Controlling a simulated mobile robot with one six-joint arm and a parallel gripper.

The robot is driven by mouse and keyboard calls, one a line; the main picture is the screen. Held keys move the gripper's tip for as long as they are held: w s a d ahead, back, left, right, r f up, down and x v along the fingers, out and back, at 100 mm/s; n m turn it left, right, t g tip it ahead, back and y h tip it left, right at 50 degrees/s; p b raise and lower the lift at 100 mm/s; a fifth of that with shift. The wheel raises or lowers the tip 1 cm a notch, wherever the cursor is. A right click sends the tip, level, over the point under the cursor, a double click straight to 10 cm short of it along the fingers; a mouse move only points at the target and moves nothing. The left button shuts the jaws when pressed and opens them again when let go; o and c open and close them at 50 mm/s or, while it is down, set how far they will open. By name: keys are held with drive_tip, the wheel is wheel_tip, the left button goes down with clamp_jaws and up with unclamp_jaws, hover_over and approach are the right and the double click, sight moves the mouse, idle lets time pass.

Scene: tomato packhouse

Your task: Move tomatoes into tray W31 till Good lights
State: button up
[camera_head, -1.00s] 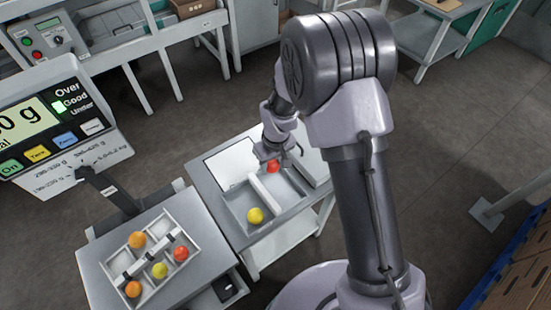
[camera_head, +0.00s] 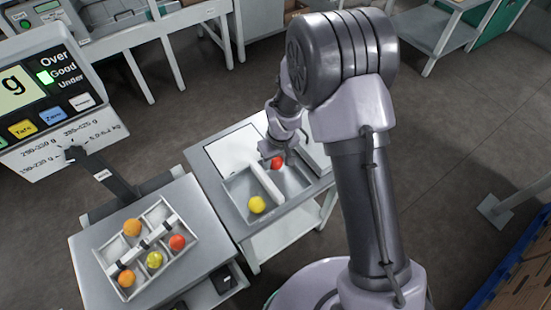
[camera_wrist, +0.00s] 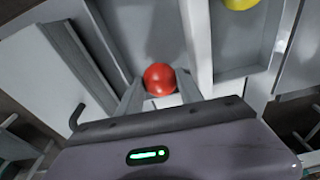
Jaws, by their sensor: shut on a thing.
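My gripper (camera_head: 280,158) is at the right-hand tray. In the wrist view its two fingers (camera_wrist: 160,84) are shut on a red tomato (camera_wrist: 160,77). The red tomato (camera_head: 277,162) also shows in the head view, at the far part of that tray (camera_head: 268,182). A yellow tomato (camera_head: 257,204) lies in the tray's near left compartment. The left-hand tray (camera_head: 157,213) holds two orange tomatoes (camera_head: 132,227), a red tomato (camera_head: 177,242) and a yellow tomato (camera_head: 155,260). I cannot read a W31 label. The scale display (camera_head: 45,85) has a green light beside Good.
The left tray stands on a grey stand (camera_head: 205,262), beside the grey table (camera_head: 208,170) of the right tray. A dark post (camera_head: 105,175) with a small label stands behind the left tray. Benches line the back; open floor lies between.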

drive_tip(key=shift+f+b, duration=0.35)
idle(0.3)
drive_tip(key=o, duration=1)
drive_tip(key=c, duration=0.3)
drive_tip(key=shift+c, duration=0.2)
wheel_tip(320, 180, up, 7)
drive_tip(key=p, duration=0.5)
drive_tip(key=shift+r, duration=0.1)
